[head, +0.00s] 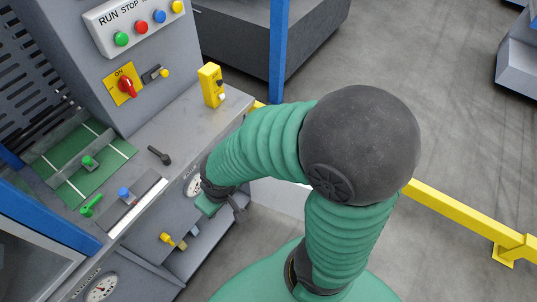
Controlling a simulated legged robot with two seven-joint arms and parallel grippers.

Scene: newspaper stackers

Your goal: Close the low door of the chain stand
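The chain stand (190,108) is a grey machine at the left. On its low front, a grey panel that looks like the low door (208,254) shows below the worktop, with a yellow handle (173,241) to its left. I cannot tell how far the door stands open, as my arm covers part of the area. My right gripper (224,207), at the end of the green ribbed arm, is beside the stand's front, near a round gauge (194,184). Whether it touches the stand or is open or shut is unclear. My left gripper is out of view.
A control panel (133,24) with coloured buttons and a red-yellow switch (124,86) are on the stand. A yellow device (211,85) stands on the worktop. A blue post (279,50) rises behind.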

